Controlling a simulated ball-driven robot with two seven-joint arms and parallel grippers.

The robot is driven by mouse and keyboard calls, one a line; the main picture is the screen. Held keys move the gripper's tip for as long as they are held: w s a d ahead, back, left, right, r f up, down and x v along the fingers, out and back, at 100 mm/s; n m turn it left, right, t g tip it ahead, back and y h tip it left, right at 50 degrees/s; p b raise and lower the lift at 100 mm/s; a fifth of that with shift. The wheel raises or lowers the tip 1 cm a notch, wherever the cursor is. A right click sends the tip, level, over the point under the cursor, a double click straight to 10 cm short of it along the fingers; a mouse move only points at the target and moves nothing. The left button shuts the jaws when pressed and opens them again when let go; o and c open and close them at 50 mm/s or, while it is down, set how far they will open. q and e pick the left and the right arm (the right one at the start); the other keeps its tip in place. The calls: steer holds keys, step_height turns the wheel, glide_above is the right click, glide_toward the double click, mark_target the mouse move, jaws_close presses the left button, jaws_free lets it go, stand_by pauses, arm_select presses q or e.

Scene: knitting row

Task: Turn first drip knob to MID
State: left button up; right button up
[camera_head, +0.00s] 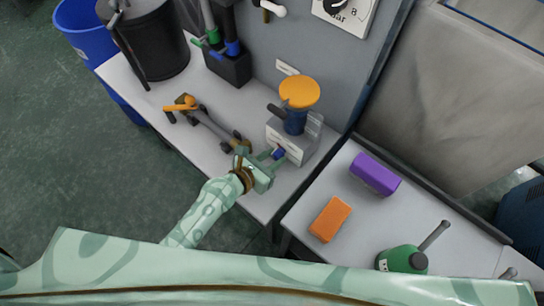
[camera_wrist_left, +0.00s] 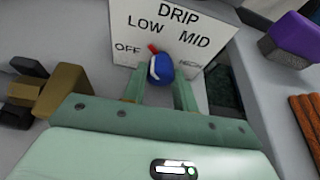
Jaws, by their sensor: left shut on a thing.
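The drip knob (camera_wrist_left: 160,69) is blue with a white band and a red pointer, on a white plate (camera_wrist_left: 185,20) lettered DRIP, OFF, LOW and MID; a fourth label at the right is hard to read. The red pointer tilts up and slightly left, near LOW. In the head view the blue knob (camera_head: 278,153) sits on the front of a small grey box (camera_head: 300,148) with a blue column and orange round top. My left gripper (camera_head: 272,158) is shut on the knob, its two fingers (camera_wrist_left: 160,86) either side of it. My right gripper is out of view.
An orange-and-grey tool (camera_head: 205,122) lies left of the box. A purple block (camera_head: 375,174), an orange block (camera_head: 330,219) and a green container (camera_head: 403,259) stand on the right table. A black bin (camera_head: 155,45) stands at the back left.

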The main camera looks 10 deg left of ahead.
arm_select(q)
steer(key=shift+s+d+m+t+y+p, duration=0.1)
steer(key=shift+m+t+y+p, duration=0.2)
steer(key=shift+m+y+p, duration=0.5)
steer(key=shift+m+t+y, duration=0.3)
steer(key=shift+m+t, duration=0.2)
steer(key=shift+m, duration=0.6)
steer(key=shift+f, duration=0.1)
steer(key=o, duration=1)
steer(key=shift+c, duration=0.2)
